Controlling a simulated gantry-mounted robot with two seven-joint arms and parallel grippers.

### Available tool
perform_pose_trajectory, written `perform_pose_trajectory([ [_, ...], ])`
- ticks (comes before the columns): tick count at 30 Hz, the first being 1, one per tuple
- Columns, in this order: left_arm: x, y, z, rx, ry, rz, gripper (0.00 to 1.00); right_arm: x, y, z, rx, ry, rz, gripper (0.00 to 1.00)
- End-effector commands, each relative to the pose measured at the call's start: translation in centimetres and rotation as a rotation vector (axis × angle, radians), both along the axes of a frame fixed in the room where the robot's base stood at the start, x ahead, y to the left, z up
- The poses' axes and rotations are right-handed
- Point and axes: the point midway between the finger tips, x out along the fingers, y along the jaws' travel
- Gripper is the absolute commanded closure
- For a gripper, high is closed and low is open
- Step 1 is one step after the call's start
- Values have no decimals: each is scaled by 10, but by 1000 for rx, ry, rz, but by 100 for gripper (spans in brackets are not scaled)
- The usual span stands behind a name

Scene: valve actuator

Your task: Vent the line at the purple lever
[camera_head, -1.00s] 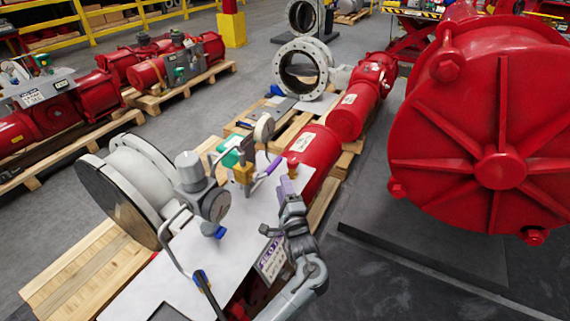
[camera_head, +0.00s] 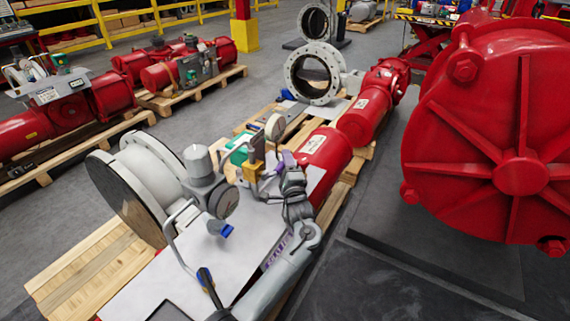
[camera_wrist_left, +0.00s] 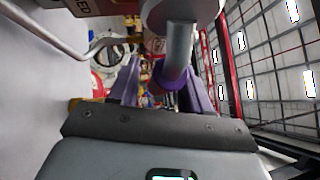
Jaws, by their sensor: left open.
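The purple lever (camera_head: 271,169) sits on the brass-coloured valve (camera_head: 253,171) above the white plate, in the head view. My left gripper (camera_head: 287,164) is at the lever's right end, its fingers pointing away from me. In the left wrist view, the two purple fingers of my left gripper (camera_wrist_left: 163,88) stand apart. A grey rod with a purple part (camera_wrist_left: 166,78) shows between them; I cannot tell whether it touches either finger. Part of the lever is hidden by the gripper in the head view. My right gripper is not in view.
A pressure gauge (camera_head: 224,202) with a blue-handled fitting and a bent grey pipe (camera_head: 176,243) stand left of my arm. A round dial (camera_head: 275,127) stands behind the valve. A red cylinder (camera_head: 325,153) lies just beyond my gripper. A big red flanged housing (camera_head: 485,135) stands at right.

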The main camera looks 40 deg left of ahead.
Motion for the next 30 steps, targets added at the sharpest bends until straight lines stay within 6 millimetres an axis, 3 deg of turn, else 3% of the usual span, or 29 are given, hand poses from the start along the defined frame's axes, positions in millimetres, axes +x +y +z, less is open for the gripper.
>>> perform_pose_trajectory([
  [4,0,0,0,0,0,0,53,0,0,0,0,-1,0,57],
  [13,0,0,0,0,0,1,99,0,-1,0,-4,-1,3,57],
  [30,0,0,4,8,-67,1,100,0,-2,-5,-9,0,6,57],
])
